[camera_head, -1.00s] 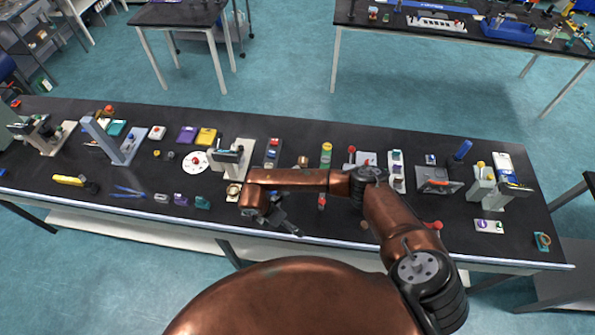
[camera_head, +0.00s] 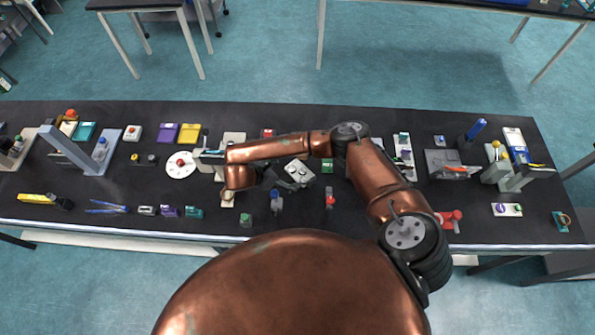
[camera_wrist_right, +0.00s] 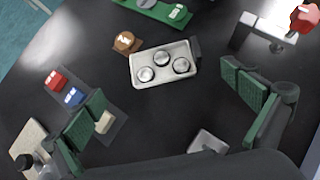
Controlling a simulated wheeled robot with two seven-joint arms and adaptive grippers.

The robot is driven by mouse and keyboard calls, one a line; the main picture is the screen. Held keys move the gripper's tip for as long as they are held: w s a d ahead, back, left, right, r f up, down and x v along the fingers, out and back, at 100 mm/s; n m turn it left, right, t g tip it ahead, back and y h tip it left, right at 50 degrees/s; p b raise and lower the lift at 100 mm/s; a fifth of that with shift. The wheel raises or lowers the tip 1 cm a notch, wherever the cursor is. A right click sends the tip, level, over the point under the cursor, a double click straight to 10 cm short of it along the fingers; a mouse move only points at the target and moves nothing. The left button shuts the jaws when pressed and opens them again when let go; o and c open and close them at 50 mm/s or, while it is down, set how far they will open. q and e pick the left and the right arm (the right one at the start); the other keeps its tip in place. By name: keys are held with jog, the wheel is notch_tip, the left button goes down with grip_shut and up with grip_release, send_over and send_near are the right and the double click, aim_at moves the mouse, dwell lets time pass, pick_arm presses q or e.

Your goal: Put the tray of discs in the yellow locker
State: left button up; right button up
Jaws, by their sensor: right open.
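The tray of discs (camera_wrist_right: 142,78) is a small pale metal tray with three round silver discs. In the right wrist view it lies on the black bench, just beyond my fingertips. It also shows in the head view as a light tray (camera_head: 298,174) right of my right wrist. My right gripper (camera_wrist_right: 164,88) is open and empty, its green-padded fingers spread wide to either side of the space before the tray. In the head view the gripper (camera_head: 280,177) is dark and partly hidden by my wrist. My left gripper is out of view. I cannot make out a yellow locker for certain.
A yellow flat box (camera_head: 189,134) and a purple one (camera_head: 167,133) lie at the bench's back left. A blue-topped item (camera_head: 277,201) stands nearer the bench front.

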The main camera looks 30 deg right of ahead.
jog(key=p, duration=0.2)
send_near(306, 171)
jog(key=shift+w+d+f, duration=0.3)
jog(key=shift+w+d, duration=0.1)
jog(key=shift+d, duration=0.15)
jog(key=shift+d+f, duration=0.4)
jog(key=shift+f, duration=0.05)
jog(key=p+x, duration=0.1)
jog(key=x, duration=0.2)
jog(key=shift+d+f+p, duration=0.1)
jog(key=shift+f+p, duration=0.05)
jog(key=shift+p, duration=0.2)
jog(key=shift+w+d+f, duration=0.15)
jog(key=shift+d+f, duration=0.1)
jog(key=shift+f, duration=0.1)
jog(key=shift+c, duration=1)
jog(key=shift+s+a, duration=0.1)
jog(key=shift+s, duration=0.2)
grip_shut()
